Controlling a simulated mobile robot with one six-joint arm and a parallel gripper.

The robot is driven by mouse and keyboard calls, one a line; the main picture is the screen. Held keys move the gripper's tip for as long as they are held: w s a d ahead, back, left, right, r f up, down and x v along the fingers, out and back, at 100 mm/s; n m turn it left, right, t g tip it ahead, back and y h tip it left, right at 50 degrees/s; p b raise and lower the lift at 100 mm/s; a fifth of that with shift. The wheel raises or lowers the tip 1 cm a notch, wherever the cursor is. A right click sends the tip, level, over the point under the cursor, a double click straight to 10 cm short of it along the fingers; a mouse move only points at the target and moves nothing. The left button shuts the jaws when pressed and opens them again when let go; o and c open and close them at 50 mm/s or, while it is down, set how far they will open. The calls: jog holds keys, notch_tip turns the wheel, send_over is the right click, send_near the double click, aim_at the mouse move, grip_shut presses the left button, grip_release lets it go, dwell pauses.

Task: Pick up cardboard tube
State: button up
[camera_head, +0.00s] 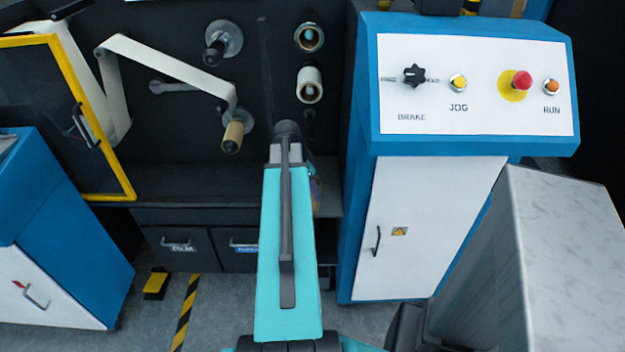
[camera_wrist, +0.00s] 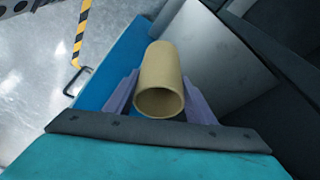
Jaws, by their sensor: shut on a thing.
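A tan, hollow cardboard tube (camera_wrist: 163,75) sits between the two grey-purple fingers of my gripper (camera_wrist: 160,100) in the wrist view. Its open end faces the camera, and the fingers press on it from both sides. A blue and a pale grey surface lie beyond the tube. I cannot tell whether the tube touches them. In the head view my teal arm hides most of my gripper, and the held tube cannot be made out there.
The dark machine panel (camera_head: 180,110) carries several spindles, one with a brown core (camera_head: 233,136) and a white web. A blue and white control cabinet (camera_head: 425,220) stands close to the right of my arm. A yellow-framed door (camera_head: 120,150) stands open at left.

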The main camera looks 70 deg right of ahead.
jog(key=s+a+p, duration=0.1)
jog(key=a+p, duration=0.4)
jog(key=a, duration=0.2)
jog(key=shift+r, duration=0.2)
jog(key=p, duration=0.4)
jog(key=a+p, duration=0.1)
jog(key=p, duration=0.4)
jog(key=shift+s+a, duration=0.1)
jog(key=shift+s, duration=0.15)
jog(key=a+p, duration=0.1)
jog(key=p, duration=0.5)
jog(key=shift+s+a, duration=0.15)
jog(key=shift+a+p, duration=0.25)
jog(key=shift+p, duration=0.8)
jog(key=shift+s+a+f+p, duration=0.1)
jog(key=shift+f+p, duration=0.1)
jog(key=shift+p, duration=0.1)
